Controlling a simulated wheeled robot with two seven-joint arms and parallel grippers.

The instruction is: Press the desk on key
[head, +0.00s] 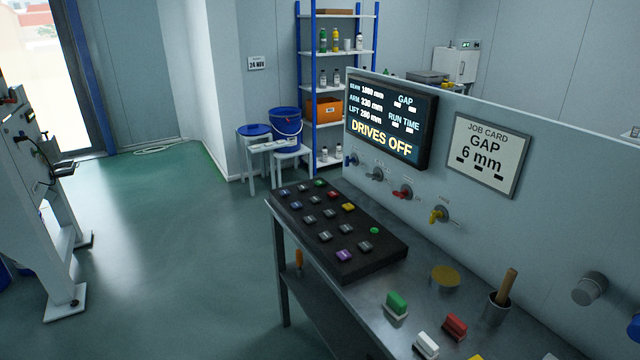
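A black key desk (375,262) lies on the metal bench along the wall panel. It carries rows of small keys, mostly grey. A green key (319,183) is at its far end, with a red key (333,195) and a yellow key (348,207) along the panel side. A round green key (374,230) is nearer, and a purple key (344,256) is at the near end. The key labels are too small to read, so I cannot tell which is the desk on key. The display (390,122) on the panel reads DRIVES OFF. Neither of my grippers is in view.
Several valve-like knobs, including a red knob (403,192), stick out above the desk. A job card (487,155) reads GAP 6 mm. Nearer on the bench are a green block (397,303), a red block (455,326) and a cup (498,307). The floor left of the bench is clear.

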